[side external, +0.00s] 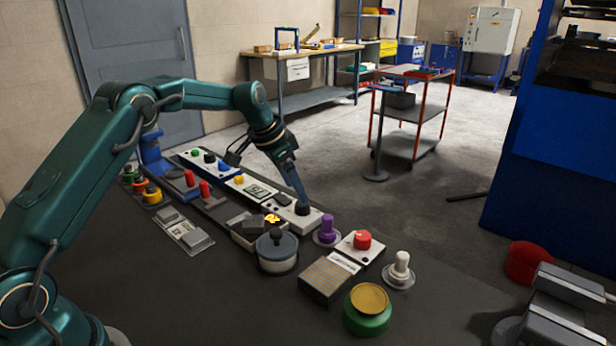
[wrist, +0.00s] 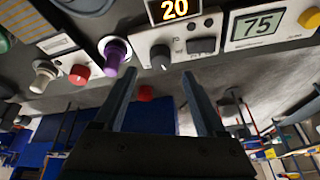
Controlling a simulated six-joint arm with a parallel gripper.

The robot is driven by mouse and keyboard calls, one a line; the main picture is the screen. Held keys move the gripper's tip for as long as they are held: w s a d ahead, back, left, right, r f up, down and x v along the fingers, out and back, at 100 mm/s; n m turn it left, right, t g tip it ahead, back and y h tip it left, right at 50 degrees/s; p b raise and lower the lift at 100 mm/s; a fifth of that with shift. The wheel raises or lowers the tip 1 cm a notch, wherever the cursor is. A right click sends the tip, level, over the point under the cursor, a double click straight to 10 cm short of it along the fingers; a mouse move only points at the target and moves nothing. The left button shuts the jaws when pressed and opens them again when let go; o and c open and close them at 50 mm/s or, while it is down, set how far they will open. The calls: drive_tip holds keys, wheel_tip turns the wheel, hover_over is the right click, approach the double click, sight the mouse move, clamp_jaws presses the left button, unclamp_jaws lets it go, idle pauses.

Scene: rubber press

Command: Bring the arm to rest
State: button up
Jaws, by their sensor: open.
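My gripper (side external: 301,200) hangs at the end of my bent, dark green arm, pointing down over the far row of controls. In the wrist view my gripper (wrist: 162,76) shows two dark fingers spread apart with nothing held between them. In the side view the fingertips overlap a black knob on a white control box (side external: 316,219). In the wrist view the black knob (wrist: 160,57) lies just beyond the fingertips, roughly centred between them. I cannot tell whether they touch.
A purple knob (side external: 327,230), a red button (side external: 362,239), a white knob (side external: 401,266) and a green-based button (side external: 368,308) stand on the dark bench, right of my gripper. Several control boxes lie to its left. The bench's near middle is clear. A blue machine (side external: 560,170) stands beyond, right.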

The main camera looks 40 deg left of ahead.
drive_tip(key=shift+d+r, duration=0.1)
drive_tip(key=s+d+r+m+t, duration=0.1)
drive_tip(key=s+d+r+t, duration=0.15)
drive_tip(key=r, duration=0.75)
drive_tip(key=s+d+r, duration=0.5)
drive_tip(key=s+r, duration=0.2)
drive_tip(key=s, duration=0.2)
drive_tip(key=s+f+n, duration=0.1)
drive_tip(key=s+f, duration=0.2)
drive_tip(key=s, duration=0.3)
drive_tip(key=s+f+n+g, duration=0.1)
drive_tip(key=s+f+n, duration=0.1)
drive_tip(key=s, duration=0.4)
drive_tip(key=s+d+f+n, duration=0.1)
drive_tip(key=s+f+n, duration=0.1)
drive_tip(key=s+f, duration=0.2)
drive_tip(key=shift+s+f+y, duration=0.25)
drive_tip(key=shift+s+y, duration=0.15)
drive_tip(key=shift+s, duration=0.85)
